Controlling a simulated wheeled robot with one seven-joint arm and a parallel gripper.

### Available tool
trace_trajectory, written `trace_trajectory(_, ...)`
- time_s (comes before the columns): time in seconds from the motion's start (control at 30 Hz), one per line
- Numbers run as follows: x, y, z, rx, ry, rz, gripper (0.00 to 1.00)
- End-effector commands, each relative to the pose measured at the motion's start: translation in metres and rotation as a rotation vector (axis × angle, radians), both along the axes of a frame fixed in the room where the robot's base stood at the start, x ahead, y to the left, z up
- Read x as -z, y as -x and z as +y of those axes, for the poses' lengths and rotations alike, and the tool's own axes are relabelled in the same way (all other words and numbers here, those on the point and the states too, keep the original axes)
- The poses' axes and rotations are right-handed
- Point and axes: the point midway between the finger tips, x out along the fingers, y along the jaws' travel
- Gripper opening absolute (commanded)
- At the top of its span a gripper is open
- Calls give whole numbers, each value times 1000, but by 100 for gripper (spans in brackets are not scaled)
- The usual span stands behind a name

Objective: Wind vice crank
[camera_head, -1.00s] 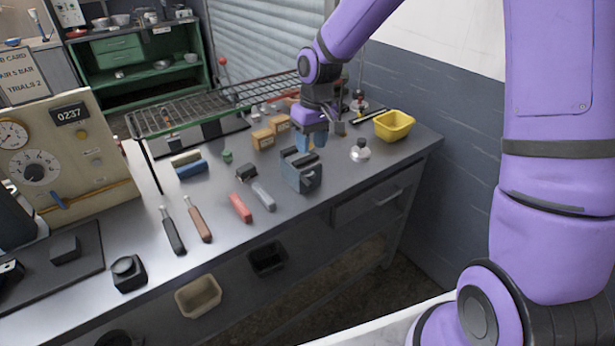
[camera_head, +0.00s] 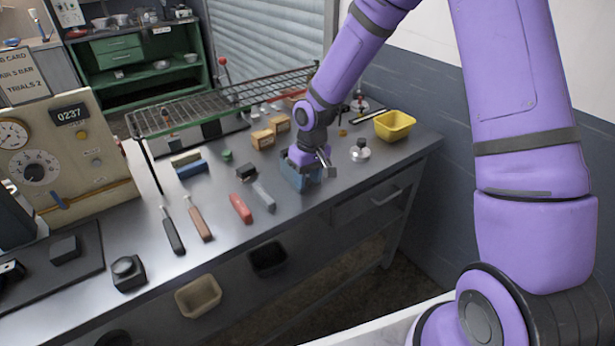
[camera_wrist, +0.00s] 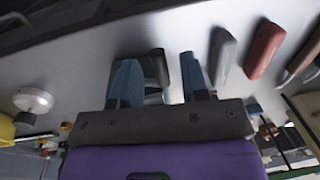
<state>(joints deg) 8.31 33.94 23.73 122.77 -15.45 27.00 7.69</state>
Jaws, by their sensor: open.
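The blue-grey vice (camera_head: 293,179) stands near the front edge of the bench, right of the loose tools. My gripper (camera_head: 308,172) is over it and covers much of it in the head view. In the wrist view my gripper (camera_wrist: 158,68) is open, with a blue finger on each side. A dark upright cylindrical part (camera_wrist: 159,66) shows between the fingers; I cannot tell if it is the crank. I see no clear contact between the fingers and that part. The crank is not clearly visible in the head view.
A red-handled tool (camera_head: 240,208) and a grey one (camera_head: 264,197) lie left of the vice. A knobbed metal weight (camera_head: 360,151) and a yellow bin (camera_head: 394,125) stand to the right. A wire rack (camera_head: 220,100) and wooden blocks (camera_head: 263,139) are behind.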

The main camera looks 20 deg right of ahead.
Motion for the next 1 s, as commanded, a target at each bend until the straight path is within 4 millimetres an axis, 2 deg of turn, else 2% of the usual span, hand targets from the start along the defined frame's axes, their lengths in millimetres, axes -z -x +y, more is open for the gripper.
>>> trace_trajectory(0.1,0,0,0,0,0,0,41)
trace_trajectory(0.13,0,0,0,0,0,0,36)
trace_trajectory(0.3,0,0,0,0,0,0,0)
trace_trajectory(1.0,5,2,3,-3,117,-33,0)
